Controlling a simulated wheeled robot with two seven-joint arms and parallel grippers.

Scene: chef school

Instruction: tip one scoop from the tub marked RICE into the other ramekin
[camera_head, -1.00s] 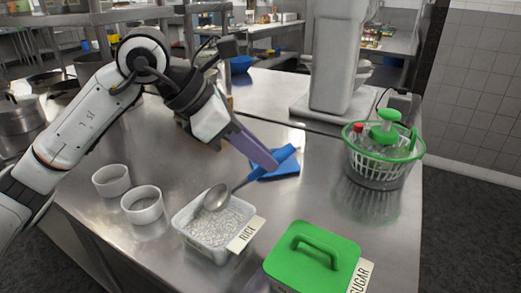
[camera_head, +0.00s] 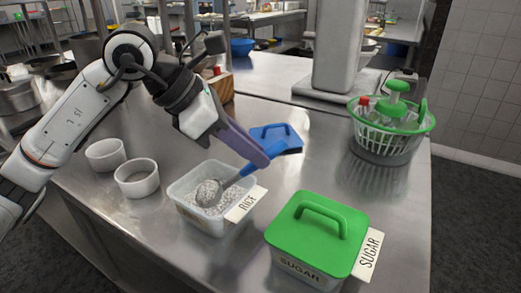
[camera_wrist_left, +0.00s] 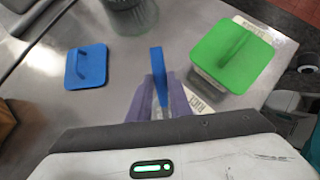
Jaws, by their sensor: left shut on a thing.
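My left gripper (camera_head: 252,150) is shut on the blue handle of a spoon (camera_head: 248,169). The handle also shows between the fingers in the left wrist view (camera_wrist_left: 158,75). The spoon's bowl (camera_head: 209,193) is at the RICE tub's opening, looks grainy as if rice lies in it, and seems low over or in the rice. The clear RICE tub (camera_head: 203,221) stands open with white grains and a RICE label. Two white ramekins stand left of it, one farther back (camera_head: 105,154) and one nearer the tub (camera_head: 137,178). No heap shows above their rims. My right gripper is not in view.
A SUGAR tub with a green lid (camera_head: 318,233) stands to the right of the rice. A blue lid (camera_head: 277,138) lies behind the gripper. The steel table between ramekins and rice tub is clear.

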